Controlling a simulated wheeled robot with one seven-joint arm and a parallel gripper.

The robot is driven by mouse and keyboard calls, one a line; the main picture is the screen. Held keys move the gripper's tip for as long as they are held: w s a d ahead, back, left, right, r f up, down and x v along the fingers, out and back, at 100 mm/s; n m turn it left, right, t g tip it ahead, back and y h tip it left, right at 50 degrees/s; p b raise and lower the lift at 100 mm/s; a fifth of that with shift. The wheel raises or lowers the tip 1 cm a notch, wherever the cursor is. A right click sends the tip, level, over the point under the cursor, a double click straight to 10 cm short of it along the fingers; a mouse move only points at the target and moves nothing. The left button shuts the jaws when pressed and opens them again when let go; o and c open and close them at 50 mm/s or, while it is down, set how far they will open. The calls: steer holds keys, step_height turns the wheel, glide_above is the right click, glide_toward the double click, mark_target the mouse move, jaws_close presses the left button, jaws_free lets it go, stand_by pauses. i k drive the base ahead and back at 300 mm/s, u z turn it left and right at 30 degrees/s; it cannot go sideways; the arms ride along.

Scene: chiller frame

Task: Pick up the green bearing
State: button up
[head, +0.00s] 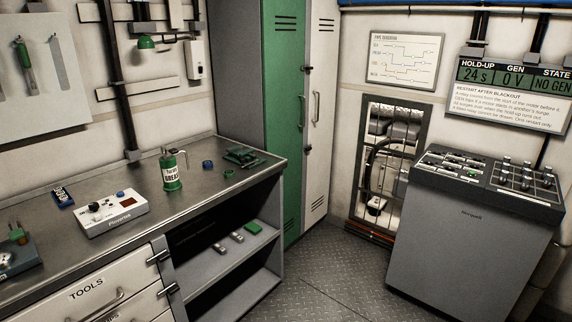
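A small green ring-shaped piece (228,173), which looks like the green bearing, lies on the metal workbench (128,210) near its front right edge. It is small in the view, so its detail is hard to tell. A similar blue ring (207,165) lies to its left and slightly behind. A dark green tool or fixture (243,157) lies behind it to the right. My gripper is not in view.
A green grease can (170,172) stands left of the rings. Shelves (220,262) under the bench hold small parts. A grey console (470,235) stands right; the floor (320,270) between is clear.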

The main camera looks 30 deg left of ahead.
mark_target(228, 173)
steer(key=u, duration=0.25)
steer(key=i, duration=1.55)
steer(key=u, duration=1.1)
steer(key=i, duration=1.6)
steer(key=u, duration=1.25)
steer(key=i, duration=0.85)
steer(key=u, duration=0.25)
